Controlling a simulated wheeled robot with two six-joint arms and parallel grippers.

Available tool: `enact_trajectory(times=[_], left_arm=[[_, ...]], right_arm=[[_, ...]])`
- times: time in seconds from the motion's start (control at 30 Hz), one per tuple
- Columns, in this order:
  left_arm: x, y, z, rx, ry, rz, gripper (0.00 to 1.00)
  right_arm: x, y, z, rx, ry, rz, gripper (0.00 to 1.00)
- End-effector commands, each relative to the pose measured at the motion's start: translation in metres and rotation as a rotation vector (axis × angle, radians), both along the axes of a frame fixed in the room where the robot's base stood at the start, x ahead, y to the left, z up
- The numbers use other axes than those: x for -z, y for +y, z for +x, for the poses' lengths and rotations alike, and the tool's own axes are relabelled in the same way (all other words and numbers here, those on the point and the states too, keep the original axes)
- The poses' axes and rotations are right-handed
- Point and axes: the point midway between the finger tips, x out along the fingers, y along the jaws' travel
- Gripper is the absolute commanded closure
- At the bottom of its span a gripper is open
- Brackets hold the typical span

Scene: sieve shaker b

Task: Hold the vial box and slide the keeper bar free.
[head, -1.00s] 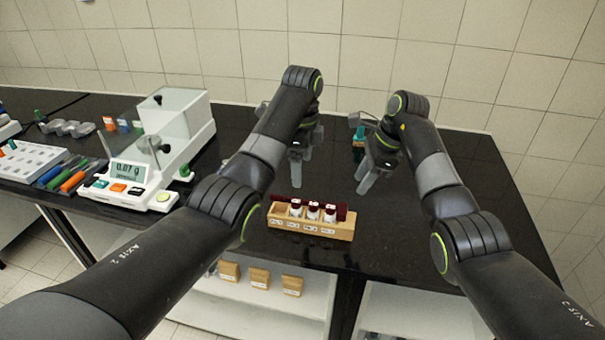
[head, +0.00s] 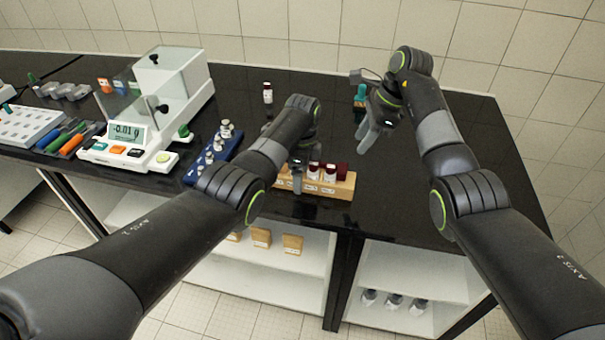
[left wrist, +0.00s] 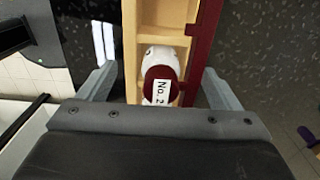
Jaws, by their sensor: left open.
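The tan wooden vial box (head: 342,189) stands near the front edge of the black bench, holding vials with dark red caps (head: 313,168). The dark red keeper bar (head: 342,172) runs along the box's far side; in the left wrist view the bar (left wrist: 206,45) lies along the right of the box (left wrist: 131,40). My left gripper (head: 297,178) is open over the box's left part and hides some of it. In the left wrist view its fingers (left wrist: 160,88) are either side of the box, around a vial labelled No. 2 (left wrist: 160,75). My right gripper (head: 369,136) hangs empty behind the box, finger gap unclear.
A single vial (head: 268,94) and a teal-topped item (head: 360,95) stand farther back. The bench right of the box is clear.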

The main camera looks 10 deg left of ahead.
Motion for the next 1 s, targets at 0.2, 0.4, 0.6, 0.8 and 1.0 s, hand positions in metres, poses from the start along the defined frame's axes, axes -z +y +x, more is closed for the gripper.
enact_trajectory(times=[0.2,0.4,0.6,0.8,1.0], left_arm=[[0.0096,-0.0002,-0.0001,0.0,-0.001,0.0,0.15],[0.0103,-0.0001,-0.0001,0.0,-0.001,0.0,0.15],[0.0102,0.0,-0.0002,0.0,-0.001,0.0,0.3],[0.0102,0.0001,-0.0002,0.0,-0.001,0.0,0.56],[0.0102,0.0002,-0.0002,0.0,0.0,0.0,0.74]], right_arm=[[0.0,0.0,0.0,0.0,0.0,0.0,0.64],[0.0,-0.0001,0.0,0.0,0.0,0.0,0.64],[0.0,-0.0001,0.0,0.0,0.0,0.0,0.64],[0.0,-0.0001,0.0,0.0,0.0,0.0,0.64],[-0.0001,0.0002,0.0002,0.0,-0.001,0.002,0.56]])
